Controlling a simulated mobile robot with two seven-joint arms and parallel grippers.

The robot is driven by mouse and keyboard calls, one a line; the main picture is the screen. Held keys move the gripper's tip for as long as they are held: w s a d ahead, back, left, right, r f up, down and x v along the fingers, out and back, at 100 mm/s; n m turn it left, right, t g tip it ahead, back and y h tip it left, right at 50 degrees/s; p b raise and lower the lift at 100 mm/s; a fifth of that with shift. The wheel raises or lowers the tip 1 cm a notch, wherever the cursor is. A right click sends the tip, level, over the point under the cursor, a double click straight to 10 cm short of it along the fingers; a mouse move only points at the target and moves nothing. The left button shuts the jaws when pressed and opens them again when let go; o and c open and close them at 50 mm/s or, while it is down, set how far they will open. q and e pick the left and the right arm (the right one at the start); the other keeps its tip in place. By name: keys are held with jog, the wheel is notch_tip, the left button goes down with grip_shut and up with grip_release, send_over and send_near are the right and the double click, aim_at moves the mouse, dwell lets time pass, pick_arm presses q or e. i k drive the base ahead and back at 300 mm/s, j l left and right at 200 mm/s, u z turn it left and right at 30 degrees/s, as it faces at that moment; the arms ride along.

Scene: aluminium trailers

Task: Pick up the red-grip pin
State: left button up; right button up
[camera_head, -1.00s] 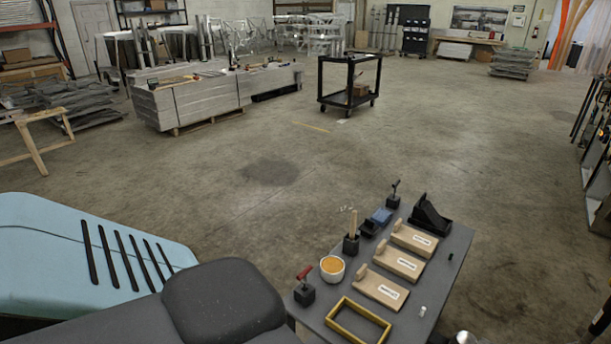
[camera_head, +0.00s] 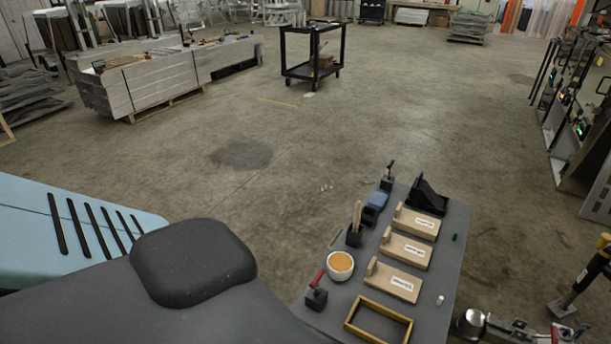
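The red-grip pin (camera_head: 318,278) stands in a small black block (camera_head: 316,299) at the near left edge of the dark grey table (camera_head: 440,260). Its red grip points up and leans to the right. A similar pin with a black grip (camera_head: 390,168) stands in another black block at the table's far end. Neither of my grippers can be made out in the head view.
Close to the red-grip pin are a white bowl with orange contents (camera_head: 340,266) and a yellow frame (camera_head: 379,320). Labelled wooden blocks (camera_head: 393,281) lie to the right. Metal gear (camera_head: 470,322) sits bottom right.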

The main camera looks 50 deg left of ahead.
aim_at(314, 284)
jog(key=k+j, duration=0.1)
jog(key=j, duration=1.2)
